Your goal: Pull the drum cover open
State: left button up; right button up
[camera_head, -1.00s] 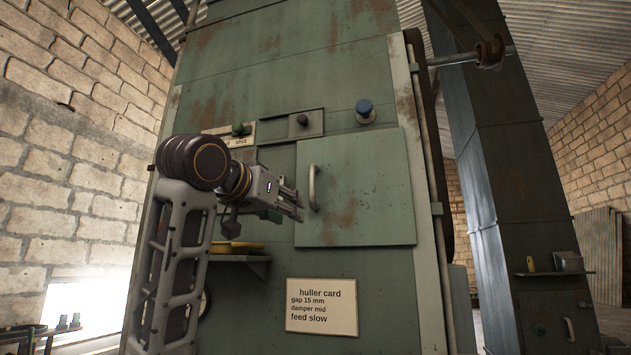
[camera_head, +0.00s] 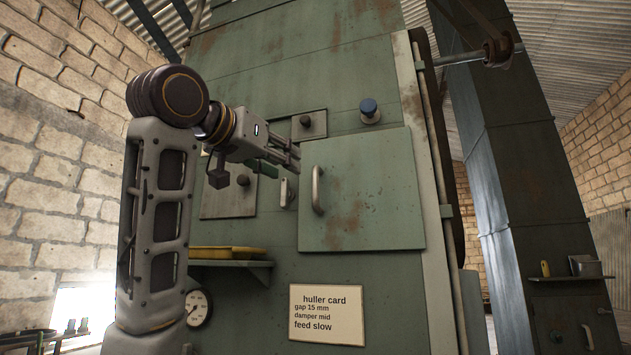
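The drum cover (camera_head: 375,215) is a square, rust-stained green panel on the front of the tall green machine. It appears shut, lying flat against the machine front. Its upright metal bar handle (camera_head: 318,189) is near its left edge, with nothing on it. My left gripper (camera_head: 292,152) is up and left of the handle, apart from it, near the cover's upper left corner. It points to the right and holds nothing that I can see. The gap between its fingertips is not clear from this angle. My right gripper is not in view.
A small latch-like fitting (camera_head: 287,191) sits left of the cover. A shelf with a yellow item (camera_head: 228,252), a gauge (camera_head: 198,307) and a huller card (camera_head: 327,313) are below.

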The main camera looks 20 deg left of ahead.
aim_at(313, 179)
pick_arm(q)
jog(key=shift+p+x, duration=2.3)
jog(key=shift+x, duration=4.6)
jog(key=shift+s, duration=0.1)
grip_shut()
